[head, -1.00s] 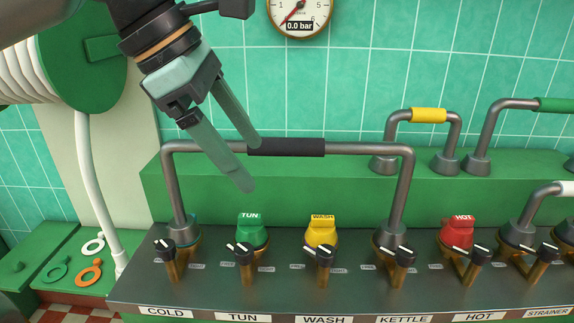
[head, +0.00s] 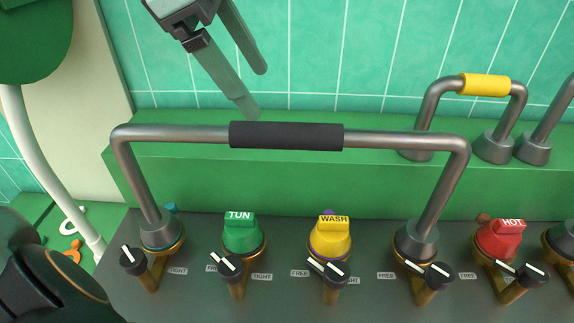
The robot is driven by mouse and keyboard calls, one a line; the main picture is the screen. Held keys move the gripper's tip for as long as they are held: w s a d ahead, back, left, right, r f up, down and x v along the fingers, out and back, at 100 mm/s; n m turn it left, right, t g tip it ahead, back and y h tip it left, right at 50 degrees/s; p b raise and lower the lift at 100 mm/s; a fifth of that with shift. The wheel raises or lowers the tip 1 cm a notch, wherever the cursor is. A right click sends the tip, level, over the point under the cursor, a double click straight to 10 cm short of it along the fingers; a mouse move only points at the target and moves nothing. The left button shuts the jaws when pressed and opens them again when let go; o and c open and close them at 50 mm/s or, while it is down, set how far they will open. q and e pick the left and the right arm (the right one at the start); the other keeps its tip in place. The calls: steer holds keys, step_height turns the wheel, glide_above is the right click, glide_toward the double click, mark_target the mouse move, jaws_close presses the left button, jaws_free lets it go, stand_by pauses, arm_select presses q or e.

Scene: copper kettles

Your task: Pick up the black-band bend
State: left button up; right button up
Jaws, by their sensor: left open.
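The black-band bend (head: 190,134) is a wide grey metal pipe with a black sleeve (head: 286,135) at the middle of its top bar. Its left leg stands on the port at the far left of the panel, and its right leg stands on the port right of the yellow WASH cap. My left gripper (head: 254,92) is open and empty, pointing down from the top, above and slightly left of the sleeve in the picture. Its fingers look apart from the bend. My right gripper is not seen; a dark arm part shows at the lower left.
A green TUN cap (head: 241,234), yellow WASH cap (head: 331,238) and red HOT cap (head: 501,239) sit on the panel. Black-handled valves line its front. A yellow-band bend (head: 484,85) stands on the green ledge (head: 330,185) at right. A white hose (head: 40,165) hangs at left.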

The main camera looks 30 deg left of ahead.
mark_target(283, 125)
arm_select(q)
steer(key=x, duration=0.5)
steer(key=shift+s+b, duration=0.15)
steer(key=shift+b, duration=0.15)
steer(key=shift+b+x, duration=0.35)
steer(key=shift+x, duration=2.75)
steer(key=shift+r, duration=0.1)
jaws_close()
steer(key=shift+r, duration=0.15)
